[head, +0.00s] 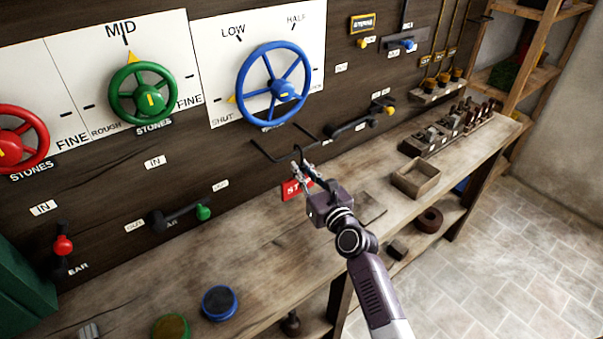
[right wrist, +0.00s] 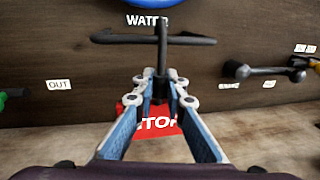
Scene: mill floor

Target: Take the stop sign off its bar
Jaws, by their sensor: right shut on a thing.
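The stop sign (head: 290,189) is a small red plate with white letters, below the bar and behind my right gripper. It also shows in the right wrist view (right wrist: 155,123), its lettering partly hidden by the fingers. The dark bar (right wrist: 110,37) juts from the wall under the blue wheel; it also shows in the head view (head: 268,155). A dark upright stem runs from the bar down to the sign. My right gripper (head: 299,166) is shut on this stem, above the red plate; its fingers show in the right wrist view (right wrist: 160,88). My left gripper is out of view.
A blue wheel (head: 272,83) is on the wall above the bar. A dark lever (head: 355,124) sits to its right and a green-knobbed lever (head: 180,215) to its left. The wooden bench (head: 260,237) below holds an open box (head: 416,180) and round lids.

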